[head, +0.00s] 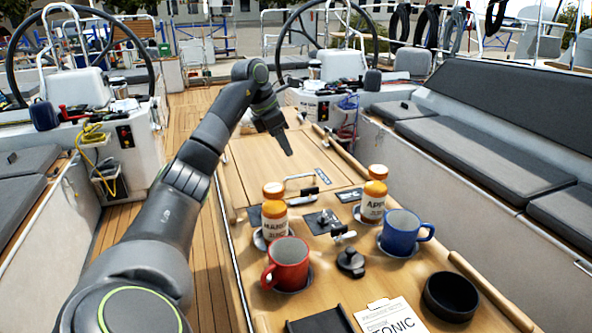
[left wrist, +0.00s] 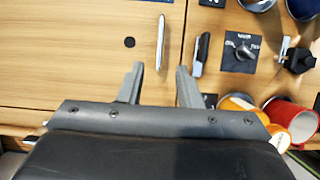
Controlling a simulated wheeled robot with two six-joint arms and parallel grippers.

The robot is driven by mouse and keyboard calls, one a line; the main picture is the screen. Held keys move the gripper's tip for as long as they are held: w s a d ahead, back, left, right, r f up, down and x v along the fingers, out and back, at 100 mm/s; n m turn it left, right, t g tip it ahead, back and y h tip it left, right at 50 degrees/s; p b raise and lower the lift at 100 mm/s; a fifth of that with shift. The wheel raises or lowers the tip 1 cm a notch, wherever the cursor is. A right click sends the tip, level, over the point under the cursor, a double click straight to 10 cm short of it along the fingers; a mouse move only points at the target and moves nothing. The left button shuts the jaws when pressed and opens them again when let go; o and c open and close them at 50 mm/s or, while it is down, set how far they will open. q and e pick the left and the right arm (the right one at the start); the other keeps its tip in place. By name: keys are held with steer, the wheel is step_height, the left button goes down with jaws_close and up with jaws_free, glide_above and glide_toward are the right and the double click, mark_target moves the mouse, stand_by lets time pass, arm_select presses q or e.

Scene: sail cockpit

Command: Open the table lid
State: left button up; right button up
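The table lid (head: 262,160) is a flat wooden panel on the far half of the cockpit table, lying shut. It fills the left of the left wrist view (left wrist: 75,55). A slim silver handle (head: 299,177) lies near its front edge and shows upright in the left wrist view (left wrist: 160,42). My left gripper (head: 287,151) is over the lid, beyond the handle. Its fingers are apart and empty in the left wrist view (left wrist: 160,69), with the handle's lower end lined up between the tips. I see no contact. My right gripper is not in view.
A black clip (head: 303,192) lies just in front of the handle. Two orange-and-white bottles (head: 274,212) (head: 373,200), a red mug (head: 288,265) and a blue mug (head: 400,232) stand on the near table half. Benches and steering wheels surround the table.

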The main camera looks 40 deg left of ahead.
arm_select(q)
steer(key=p+x, duration=0.1)
steer(key=x, duration=0.8)
steer(key=shift+a, duration=0.1)
jaws_close()
